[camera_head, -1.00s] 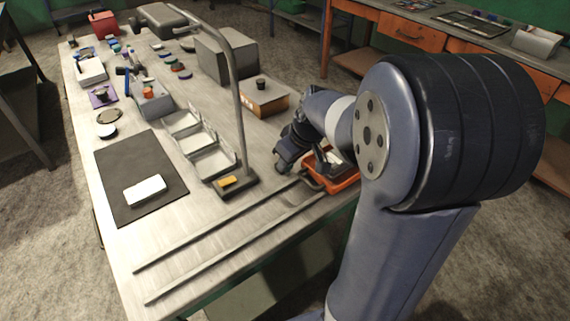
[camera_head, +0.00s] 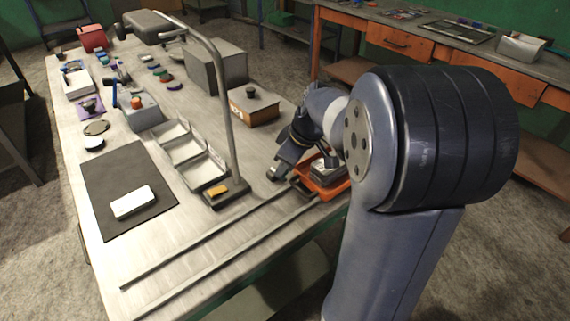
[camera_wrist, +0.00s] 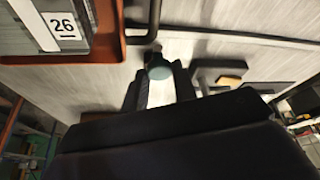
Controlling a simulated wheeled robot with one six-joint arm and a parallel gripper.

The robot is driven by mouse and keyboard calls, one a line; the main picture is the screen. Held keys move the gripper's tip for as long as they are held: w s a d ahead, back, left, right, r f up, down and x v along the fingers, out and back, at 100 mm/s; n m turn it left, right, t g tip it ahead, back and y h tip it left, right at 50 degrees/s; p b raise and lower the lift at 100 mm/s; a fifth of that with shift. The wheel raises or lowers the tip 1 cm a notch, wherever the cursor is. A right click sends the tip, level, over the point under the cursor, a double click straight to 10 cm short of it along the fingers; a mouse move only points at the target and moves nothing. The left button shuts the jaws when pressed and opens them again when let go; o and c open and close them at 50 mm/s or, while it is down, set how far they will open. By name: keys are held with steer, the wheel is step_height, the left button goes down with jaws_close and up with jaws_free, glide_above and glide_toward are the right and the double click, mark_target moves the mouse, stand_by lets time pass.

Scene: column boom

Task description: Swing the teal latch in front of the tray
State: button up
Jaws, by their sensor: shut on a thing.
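The teal latch (camera_wrist: 159,72) shows in the wrist view as a rounded teal end. It sits between the two dark fingers of my gripper (camera_wrist: 160,88), which are shut on it. A dark bar passes just above it in that view, beside the orange tray (camera_wrist: 60,58). In the head view the tray (camera_head: 333,190) stands at the table's right edge with a grey box (camera_head: 326,167) in it. My gripper (camera_head: 277,174) is low over the table just left of the tray there. The latch's teal end cannot be made out in the head view.
Two long rails (camera_head: 205,247) run along the near table. A lamp-like post (camera_head: 227,110) rises from a dark base with a yellow block (camera_head: 217,190), left of my gripper. White bins (camera_head: 203,171) and a wooden box (camera_head: 252,106) stand beyond.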

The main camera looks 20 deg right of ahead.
steer(key=o, duration=1)
steer(key=shift+d+r, duration=0.1)
steer(key=v, duration=1)
steer(key=shift+s+r+p, duration=0.1)
steer(key=shift+r+p, duration=0.2)
steer(key=shift+p, duration=0.1)
steer(key=b+x, duration=0.1)
steer(key=x, duration=1)
